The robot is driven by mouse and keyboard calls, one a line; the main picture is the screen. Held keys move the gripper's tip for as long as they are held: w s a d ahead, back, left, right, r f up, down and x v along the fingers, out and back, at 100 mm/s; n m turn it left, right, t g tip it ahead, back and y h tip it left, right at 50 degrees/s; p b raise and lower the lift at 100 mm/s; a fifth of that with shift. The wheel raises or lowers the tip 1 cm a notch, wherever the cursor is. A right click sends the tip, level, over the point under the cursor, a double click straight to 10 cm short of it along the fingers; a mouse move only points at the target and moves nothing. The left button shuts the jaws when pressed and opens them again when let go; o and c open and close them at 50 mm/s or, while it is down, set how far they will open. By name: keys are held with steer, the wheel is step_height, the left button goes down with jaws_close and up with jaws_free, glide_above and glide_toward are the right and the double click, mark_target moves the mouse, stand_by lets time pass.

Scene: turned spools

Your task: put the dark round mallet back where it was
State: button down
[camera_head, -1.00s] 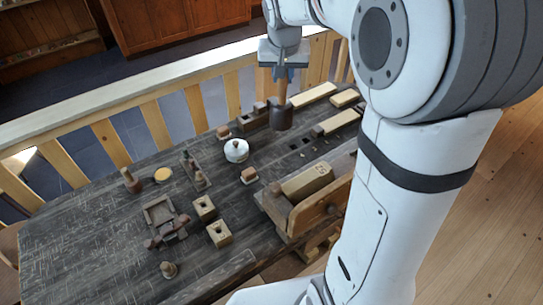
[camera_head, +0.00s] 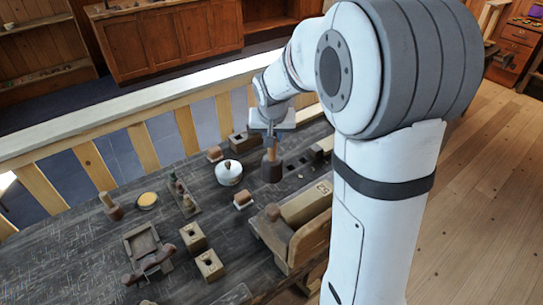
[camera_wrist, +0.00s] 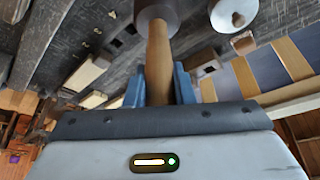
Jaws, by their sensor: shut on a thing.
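The dark round mallet (camera_head: 271,171) hangs head down from my gripper (camera_head: 271,137), above the rear part of the dark workbench. Its head is a dark cylinder and its handle is light brown wood. In the wrist view the mallet's handle (camera_wrist: 158,55) stands between the two blue fingers of my gripper (camera_wrist: 158,88), which is shut on it. The head is at the top edge there, partly cut off. Whether the head touches the bench I cannot tell.
A white lidded pot (camera_head: 229,174) stands just left of the mallet. A small wooden block (camera_head: 243,200) lies in front of it and a holed block (camera_head: 240,142) behind. A wooden plane-like tool (camera_head: 300,225) lies in front. Square holes (camera_head: 290,168) show right of the mallet.

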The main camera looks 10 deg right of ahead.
steer(key=shift+f, duration=2.3)
steer(key=shift+f, duration=0.2)
steer(key=c, duration=1.2)
jaws_free()
steer(key=shift+c, duration=0.2)
steer(key=shift+r, duration=0.15)
steer(key=shift+s+r, duration=0.1)
steer(key=shift+r, duration=0.1)
steer(key=v, duration=1.1)
steer(key=shift+r+b, duration=0.3)
steer(key=shift+b, duration=0.15)
